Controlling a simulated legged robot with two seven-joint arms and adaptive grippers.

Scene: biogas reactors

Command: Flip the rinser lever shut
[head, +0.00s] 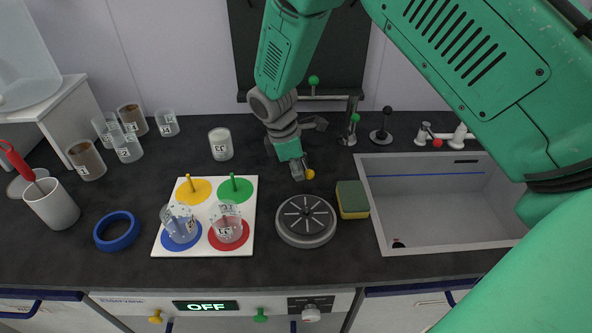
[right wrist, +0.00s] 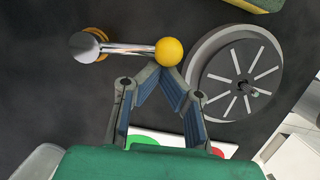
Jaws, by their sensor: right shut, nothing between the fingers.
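The rinser (head: 306,220) is a round grey disc with radial slots on the dark counter; it also shows at the right of the right wrist view (right wrist: 237,72). A silver lever (right wrist: 130,48) with a yellow ball (right wrist: 169,51) lies beside the disc, its pivot at the left in that view. My left gripper is out of view.
A green-yellow sponge (head: 352,200) stands right of the rinser, before a sink (head: 440,232). A white board (head: 243,248) with coloured discs and beakers is at left. Taps stand behind.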

